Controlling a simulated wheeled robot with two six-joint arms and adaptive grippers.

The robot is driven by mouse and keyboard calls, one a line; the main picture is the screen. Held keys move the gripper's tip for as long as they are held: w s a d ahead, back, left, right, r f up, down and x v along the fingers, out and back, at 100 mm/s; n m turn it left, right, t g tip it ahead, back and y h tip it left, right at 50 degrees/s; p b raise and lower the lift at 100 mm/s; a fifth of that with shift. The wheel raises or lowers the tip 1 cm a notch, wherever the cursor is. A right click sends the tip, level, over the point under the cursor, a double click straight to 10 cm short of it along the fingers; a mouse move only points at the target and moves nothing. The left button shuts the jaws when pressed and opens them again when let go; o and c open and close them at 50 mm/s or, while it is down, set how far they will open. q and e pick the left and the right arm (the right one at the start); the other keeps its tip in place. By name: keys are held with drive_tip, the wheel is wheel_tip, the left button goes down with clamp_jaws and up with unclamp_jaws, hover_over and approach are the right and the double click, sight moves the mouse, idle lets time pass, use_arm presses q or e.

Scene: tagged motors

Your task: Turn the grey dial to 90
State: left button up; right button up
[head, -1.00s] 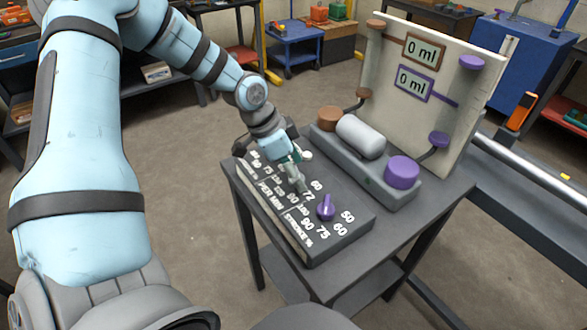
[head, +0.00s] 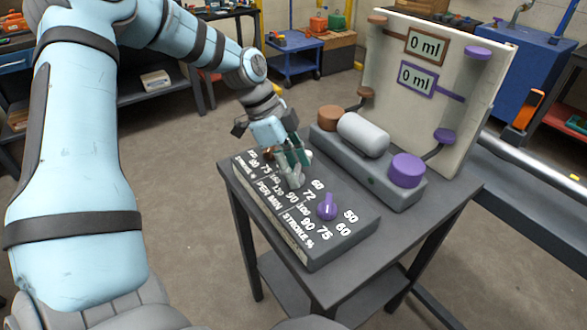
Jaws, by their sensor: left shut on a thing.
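The dark control panel (head: 352,232) lies on the grey table, with white numbers printed around its dials. The grey dial (head: 292,180) is in the middle part above the "PER MIN" label, largely covered by my gripper. Numbers such as 60, 72, 90, 100 and 120 are around it; I cannot tell exactly which one it points to. My left gripper (head: 294,166) comes down from the upper left, tilted, and is shut on the grey dial. The purple dial (head: 327,208) stands free to the right. My right gripper is out of view.
Behind the panel a pump unit carries a grey cylinder (head: 363,134), a brown cap (head: 330,118) and a purple cap (head: 406,170). A cream upright board (head: 432,110) has two displays reading 0 ml. The table's front right corner is bare.

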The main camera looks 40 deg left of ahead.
use_arm(q)
drive_tip(key=o, duration=1.2)
drive_tip(key=shift+c, duration=0.2)
drive_tip(key=shift+r, duration=0.1)
drive_tip(key=v, duration=1.1)
drive_tip(key=shift+a+r, duration=0.2)
drive_tip(key=shift+r, duration=0.2)
